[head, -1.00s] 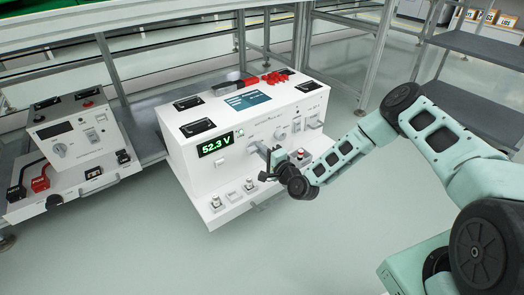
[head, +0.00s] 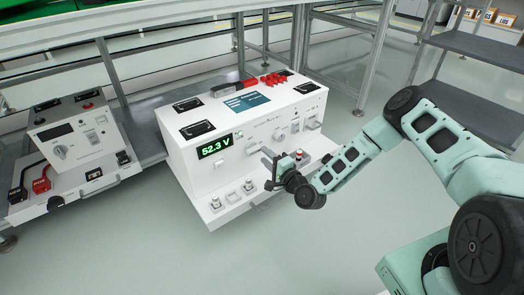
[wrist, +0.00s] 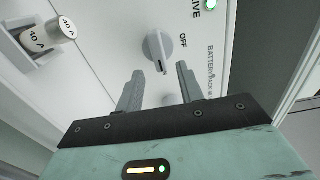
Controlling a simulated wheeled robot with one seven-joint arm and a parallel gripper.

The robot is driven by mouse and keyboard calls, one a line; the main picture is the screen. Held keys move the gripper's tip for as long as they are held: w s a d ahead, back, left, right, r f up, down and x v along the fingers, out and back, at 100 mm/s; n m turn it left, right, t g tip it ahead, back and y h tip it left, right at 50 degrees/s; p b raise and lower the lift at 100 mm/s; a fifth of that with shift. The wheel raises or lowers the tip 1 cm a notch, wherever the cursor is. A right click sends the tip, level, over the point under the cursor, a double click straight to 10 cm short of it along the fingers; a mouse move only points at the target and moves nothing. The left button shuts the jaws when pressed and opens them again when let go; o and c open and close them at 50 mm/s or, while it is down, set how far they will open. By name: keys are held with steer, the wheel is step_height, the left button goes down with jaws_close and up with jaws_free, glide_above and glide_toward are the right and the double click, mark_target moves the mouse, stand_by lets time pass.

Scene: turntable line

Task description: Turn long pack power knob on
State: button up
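The long pack is the large white box (head: 185,160) with a lit green 52.3 V display (head: 215,146) on its front. Its power knob (head: 280,133) is a grey dial on that front panel. In the wrist view the knob (wrist: 158,46) has its bar pointing roughly down the picture, with the OFF label to its right. A green lamp (wrist: 210,4) glows by the LIVE label. My gripper (head: 268,158) is in front of the panel, below the knob. In the wrist view its fingers (wrist: 157,82) are apart and empty, short of the knob and not touching it.
A 40 A fuse holder (wrist: 38,42) sits left of the knob in the wrist view. The front ledge (head: 225,214) carries several small fittings. A smaller white unit (head: 75,140) stands left; grey shelves (head: 470,90) stand right. Open floor lies in front.

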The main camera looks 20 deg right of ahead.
steer(key=p+v, duration=0.4)
steer(key=v, duration=1)
steer(key=shift+w+r, duration=0.1)
steer(key=w+a+r+n+g+y+p, duration=0.2)
steer(key=w+a+r+n+g+y, duration=0.1)
steer(key=a+r+n+g, duration=0.65)
steer(key=s+a+r+n+g+h, duration=0.2)
steer(key=s+r+n+g+h, duration=0.1)
steer(key=r+n, duration=0.3)
steer(key=s+a+r+n+g+h+p, duration=0.1)
steer(key=s+r+n+g+h, duration=0.15)
steer(key=s+r, duration=0.9)
steer(key=s+a+r+n+g+h+p, duration=0.1)
steer(key=s+r+n+g+h, duration=0.2)
steer(key=s+r, duration=0.8)
steer(key=s+r+n+p, duration=0.1)
steer(key=s+r+p, duration=0.2)
steer(key=r+p, duration=3.2)
steer(key=p, duration=0.3)
steer(key=shift+s+d+r+t, duration=0.15)
steer(key=shift+s+d+t, duration=0.05)
steer(key=shift+t, duration=0.2)
